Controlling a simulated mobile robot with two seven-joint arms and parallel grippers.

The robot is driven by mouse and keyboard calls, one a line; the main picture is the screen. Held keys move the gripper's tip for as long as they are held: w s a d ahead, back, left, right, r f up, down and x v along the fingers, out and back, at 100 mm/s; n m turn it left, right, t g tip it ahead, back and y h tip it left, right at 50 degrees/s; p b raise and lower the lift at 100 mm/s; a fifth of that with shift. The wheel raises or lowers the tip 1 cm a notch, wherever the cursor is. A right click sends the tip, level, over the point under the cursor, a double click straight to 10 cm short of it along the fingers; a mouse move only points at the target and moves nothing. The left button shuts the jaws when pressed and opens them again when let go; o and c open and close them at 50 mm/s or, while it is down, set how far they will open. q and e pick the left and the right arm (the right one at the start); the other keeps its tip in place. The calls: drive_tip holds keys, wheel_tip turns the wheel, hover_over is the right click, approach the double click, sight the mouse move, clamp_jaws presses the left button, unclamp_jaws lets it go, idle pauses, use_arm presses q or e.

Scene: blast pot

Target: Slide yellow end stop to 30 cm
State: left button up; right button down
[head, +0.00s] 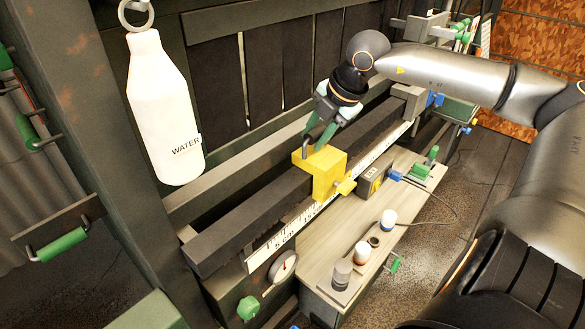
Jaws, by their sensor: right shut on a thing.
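The yellow end stop (328,180) sits around the dark square bar (235,228), roughly midway along its visible length. A small yellow knob sticks out of the stop's right side. My right gripper (312,140) is above the stop, with its arm coming in from the right. It is shut on the stop's upright grey handle at the top; the fingers partly hide that handle. A white scale strip (262,277) runs along the bar's front side. My left gripper is out of view.
A white water bottle (160,110) hangs at the left, near the frame post. A bench ledge (325,270) below the bar carries knobs and a grey box (374,181). A round gauge (285,266) and a green knob (248,308) sit at the near end.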

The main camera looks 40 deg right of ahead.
drive_tip(key=shift+w+d+r, duration=0.15)
drive_tip(key=shift+d, duration=0.7)
idle(0.6)
